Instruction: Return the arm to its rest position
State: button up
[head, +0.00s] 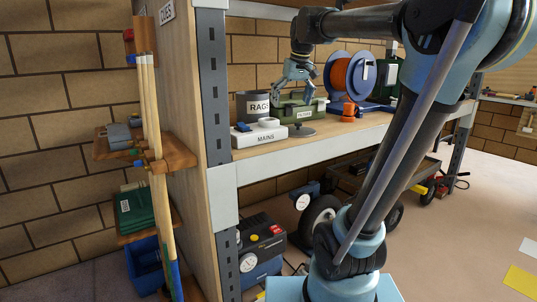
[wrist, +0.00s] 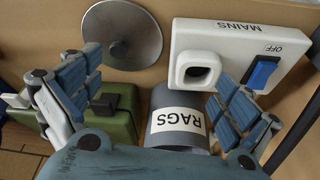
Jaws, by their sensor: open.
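My gripper (head: 292,90) hangs from my raised arm over the wooden shelf, just above the items there. In the wrist view my gripper (wrist: 165,95) shows its two blue fingers spread wide apart with nothing between them. A grey tin labelled RAGS (head: 253,107) stands behind and left of it, and the tin (wrist: 178,125) also shows between the fingers in the wrist view. A white MAINS box (head: 259,138) with a blue switch (wrist: 263,72) marked OFF sits at the shelf's front left. I cannot tell whether a finger touches anything.
A green case (head: 300,113) and a round metal disc (head: 303,131) are close to the gripper. A blue reel with orange cord (head: 350,76) stands to the right. The shelf's steel post (head: 213,90) and wooden side panel bound the left. Open floor (head: 455,240) lies at the right.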

jog(key=s+d+f+m, duration=0.1)
jog(key=s+d+f, duration=0.2)
jog(key=s+f, duration=0.5)
jog(key=s+d+f+m+h, duration=0.1)
jog(key=s+d+f, duration=0.3)
jog(key=s+f, duration=0.5)
jog(key=s+d+f+m+g, duration=0.1)
jog(key=s+d+f, duration=0.3)
jog(key=s+f, duration=0.4)
notch_tip(320, 180, down, 8)
jog(key=shift+s+r+m, duration=0.15)
jog(key=shift+s+m, duration=0.1)
jog(key=shift+m, duration=0.35)
